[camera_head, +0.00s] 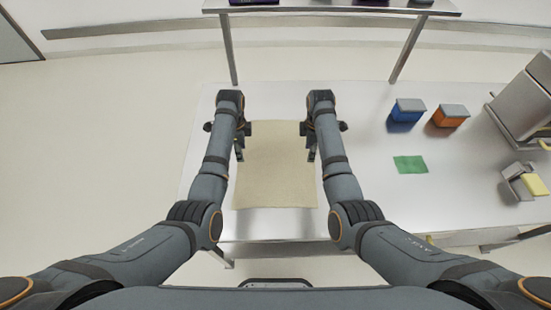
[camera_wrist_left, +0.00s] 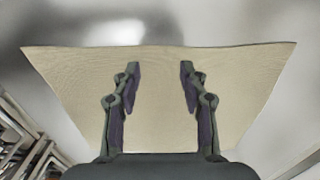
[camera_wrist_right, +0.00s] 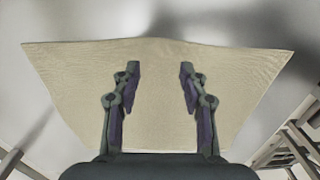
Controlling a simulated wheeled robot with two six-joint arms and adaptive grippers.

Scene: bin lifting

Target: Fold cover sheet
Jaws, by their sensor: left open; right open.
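A beige cover sheet (camera_head: 275,170) lies flat and spread out on the steel table in the head view. It also fills the middle of the left wrist view (camera_wrist_left: 155,110) and the right wrist view (camera_wrist_right: 155,110), with its far edge showing. My left gripper (camera_head: 240,142) is open over the sheet's left side near its far end. My right gripper (camera_head: 310,142) is open over its right side, level with the left one. No cloth shows between the fingers of the left gripper (camera_wrist_left: 158,75) or the right gripper (camera_wrist_right: 158,75) as a pinched fold. Whether the fingertips touch the sheet is unclear.
The steel table (camera_head: 360,205) is bare around the sheet. A raised shelf (camera_head: 330,10) spans the back.

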